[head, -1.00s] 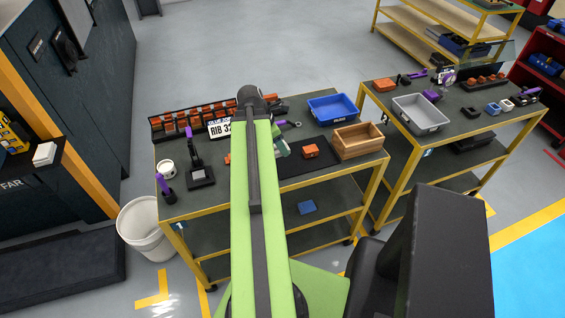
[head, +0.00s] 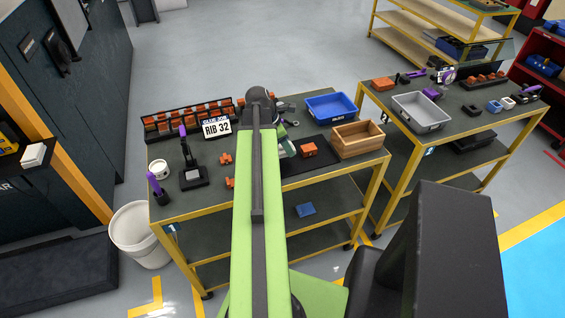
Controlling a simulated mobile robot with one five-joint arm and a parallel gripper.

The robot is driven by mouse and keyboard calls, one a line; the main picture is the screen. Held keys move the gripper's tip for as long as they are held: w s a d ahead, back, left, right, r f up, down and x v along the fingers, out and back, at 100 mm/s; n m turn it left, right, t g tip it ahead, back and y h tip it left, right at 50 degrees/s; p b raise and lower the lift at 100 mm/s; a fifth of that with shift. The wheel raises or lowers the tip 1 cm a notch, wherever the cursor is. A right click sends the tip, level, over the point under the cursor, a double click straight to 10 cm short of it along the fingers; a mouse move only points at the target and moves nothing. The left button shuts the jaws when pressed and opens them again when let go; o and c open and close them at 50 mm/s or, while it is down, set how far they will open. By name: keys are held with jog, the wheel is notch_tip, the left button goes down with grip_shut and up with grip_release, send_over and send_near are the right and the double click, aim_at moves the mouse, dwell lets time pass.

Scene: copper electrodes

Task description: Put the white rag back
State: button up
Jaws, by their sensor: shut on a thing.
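I cannot make out a white rag for certain. A small white block-like thing (head: 34,155), perhaps folded cloth or a stack, lies on the dark ledge at the far left. My green arm rises through the middle of the head view and bends down over the left cart table (head: 210,208). Only a short green and dark piece of its far part shows, just right of the upper arm, above the table near the black mat (head: 292,167). The jaws and anything in them are hidden behind my arm.
The left table holds a rack of orange parts (head: 190,115), a RIB 32 sign (head: 216,129), a white cup (head: 158,168), a blue tray (head: 330,106) and a wooden box (head: 358,139). A grey tray (head: 420,111) is on the right table. A white bin (head: 140,235) stands on the floor.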

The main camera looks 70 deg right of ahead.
aim_at(283, 153)
jog(key=shift+w+f, duration=0.3)
jog(key=shift+w, duration=0.2)
notch_tip(283, 153, down, 4)
jog(key=b, duration=0.4)
jog(key=shift+f, duration=0.15)
jog(key=shift+r, duration=0.2)
jog(key=shift+f, duration=0.1)
jog(key=o, duration=0.7)
jog(key=shift+f, duration=0.1)
jog(key=o, duration=0.5)
